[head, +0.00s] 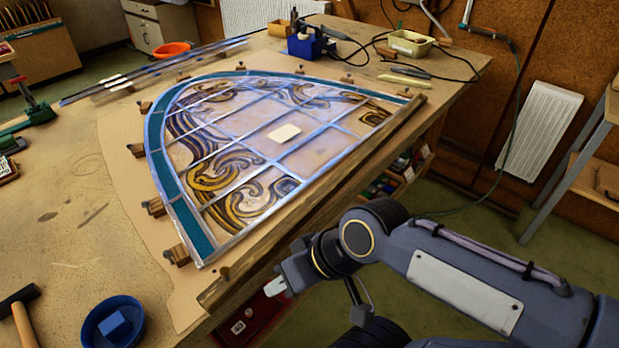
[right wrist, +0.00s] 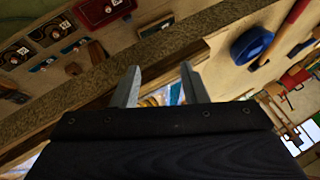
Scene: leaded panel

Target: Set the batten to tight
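The batten (head: 322,192) is a long wooden strip along the straight right side of the leaded panel (head: 300,140), near the bench edge. I cannot tell whether it touches the panel along its whole length. My right gripper (head: 276,287) is by the near end of the batten, at the bench edge. In the right wrist view its two fingers (right wrist: 161,90) stand apart with coloured glass showing between them. The batten seems to pass behind the fingers; I cannot tell whether they touch it. My left gripper is not in view.
Small wooden blocks (head: 154,206) stand round the panel's curved edge. A blue bowl (head: 108,322) and a hammer (head: 20,315) lie at the near left. A pale block (head: 284,133) rests on the glass. A red box (head: 250,312) sits below the bench edge. The left bench is mostly clear.

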